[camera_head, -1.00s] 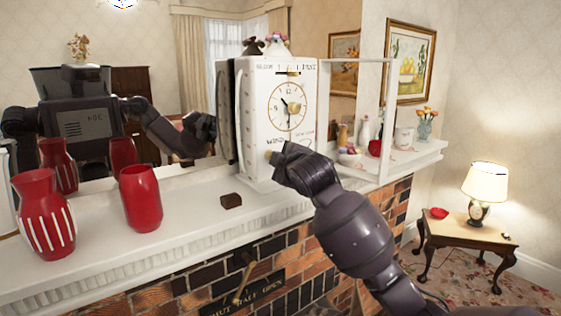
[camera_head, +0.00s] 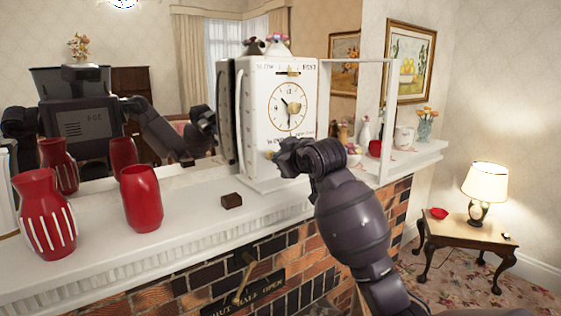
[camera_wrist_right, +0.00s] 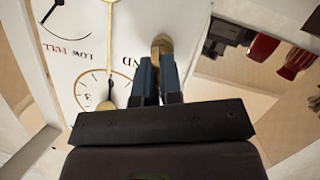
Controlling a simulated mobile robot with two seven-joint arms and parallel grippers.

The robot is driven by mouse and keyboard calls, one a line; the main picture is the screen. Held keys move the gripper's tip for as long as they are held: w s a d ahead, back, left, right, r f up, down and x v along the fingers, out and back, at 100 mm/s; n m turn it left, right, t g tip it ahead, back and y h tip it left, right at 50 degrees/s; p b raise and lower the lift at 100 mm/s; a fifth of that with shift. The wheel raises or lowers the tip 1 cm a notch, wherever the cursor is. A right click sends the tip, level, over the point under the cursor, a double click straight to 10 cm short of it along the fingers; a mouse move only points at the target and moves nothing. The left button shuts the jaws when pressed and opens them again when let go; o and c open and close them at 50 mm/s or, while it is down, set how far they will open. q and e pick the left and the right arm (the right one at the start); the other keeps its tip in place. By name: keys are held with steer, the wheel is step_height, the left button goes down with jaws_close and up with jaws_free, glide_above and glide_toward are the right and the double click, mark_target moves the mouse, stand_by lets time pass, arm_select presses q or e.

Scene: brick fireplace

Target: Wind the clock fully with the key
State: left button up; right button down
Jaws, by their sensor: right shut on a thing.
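The white clock (camera_head: 256,112) stands on the mantel, with its round dial (camera_head: 290,106) facing me. The brass key (camera_wrist_right: 161,44) sits at the lower front of the clock, by lettering partly hidden that reads "ND" upside down in the right wrist view. My right gripper (camera_head: 284,156) reaches the clock's lower front. Its two blue fingers (camera_wrist_right: 158,78) are shut on the key in the right wrist view. "LOW FULL" lettering (camera_wrist_right: 72,44) shows beside a dark pointer, only partly in view. My left gripper is not seen directly.
Two red vases, one striped (camera_head: 46,215) and one plain (camera_head: 140,198), stand left on the mantel (camera_head: 185,225). A small brown block (camera_head: 231,201) lies left of the clock. A mirror behind reflects me. A lamp (camera_head: 484,190) stands on a side table at right.

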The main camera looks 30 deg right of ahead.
steer(key=shift+r, duration=0.2)
steer(key=shift+w+d+m+y, duration=0.15)
steer(key=shift+m+y, duration=0.45)
steer(key=shift+m, duration=0.6)
steer(key=c, duration=1.2)
jaws_free()
steer(key=shift+w+f, duration=0.2)
steer(key=shift+o, duration=0.2)
steer(key=shift+s, duration=0.15)
steer(key=o, duration=0.4)
steer(key=shift+o, duration=0.2)
steer(key=s, duration=0.7)
steer(key=shift+d, duration=0.3)
